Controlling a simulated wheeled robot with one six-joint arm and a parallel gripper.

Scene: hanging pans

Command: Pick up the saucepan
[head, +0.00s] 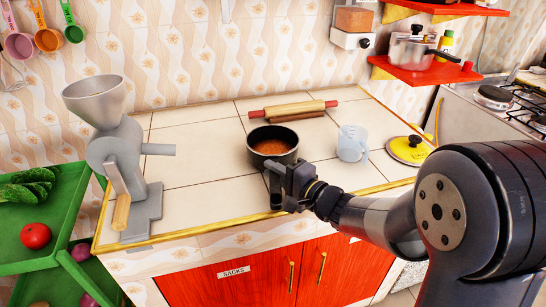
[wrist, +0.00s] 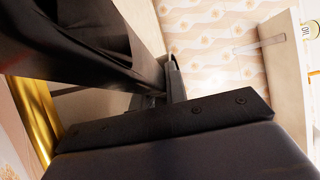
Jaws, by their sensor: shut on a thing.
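The saucepan (head: 256,155) is a small dark pot with an orange-brown inside. It sits upright on the tiled counter (head: 195,171), near the middle, and I cannot tell whether it is lifted at all. My gripper (head: 274,180) is at its near side, by the counter's front edge. It is shut on the saucepan's handle, which is mostly hidden by the jaws. In the wrist view, dark gripper parts fill most of the picture, and the grip itself is hard to make out.
A rolling pin (head: 293,109) lies behind the saucepan. A grey grinder (head: 117,153) stands at the left. The tiles between grinder and saucepan are clear. Red cupboard doors (head: 270,277) are below.

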